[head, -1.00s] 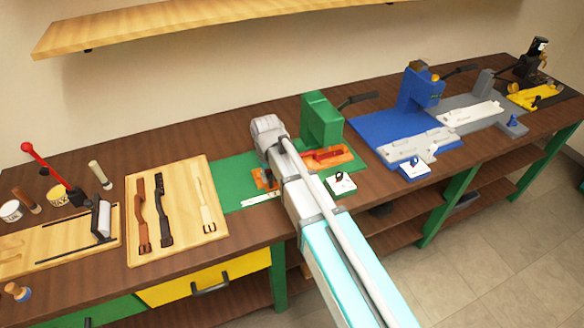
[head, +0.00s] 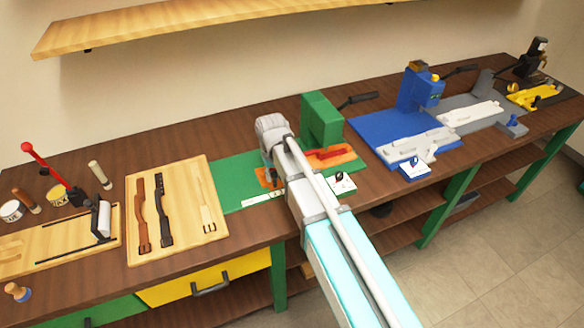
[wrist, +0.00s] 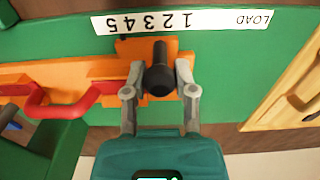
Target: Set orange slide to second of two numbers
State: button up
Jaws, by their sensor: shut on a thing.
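The orange slide (wrist: 125,48) lies on the green base plate (wrist: 60,45). Its upright black knob (wrist: 160,75) stands between the fingers of my gripper (wrist: 160,88), which is shut on it. A white strip (wrist: 185,21) printed LOAD and 1 to 5 runs beside the slide, upside down in the wrist view. The knob is level with about the 2 to 3 stretch; the exact mark is unclear. In the head view the slide (head: 268,178) shows partly behind my arm, and the strip (head: 262,198) lies in front of it.
A red handle-shaped piece (wrist: 70,100) lies on the orange part, beside the green press (head: 321,122). A white card (head: 341,185) stands at the right; its print is unreadable. The strap board (head: 180,235) is on the left, the blue station (head: 370,130) on the right.

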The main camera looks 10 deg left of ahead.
jog(key=shift+w+d, duration=0.2)
jog(key=shift+d, duration=0.05)
dwell(0.3)
jog(key=shift+w+d, duration=0.1)
jog(key=shift+d, duration=0.1)
jog(key=shift+o, duration=0.3)
jog(key=shift+w+d, duration=0.2)
jog(key=shift+d, duration=0.15)
jog(key=shift+o, duration=0.5)
jog(key=shift+w, duration=0.1)
jog(key=o, duration=0.7)
jog(key=shift+d, duration=0.15)
jog(key=shift+r, duration=0.2)
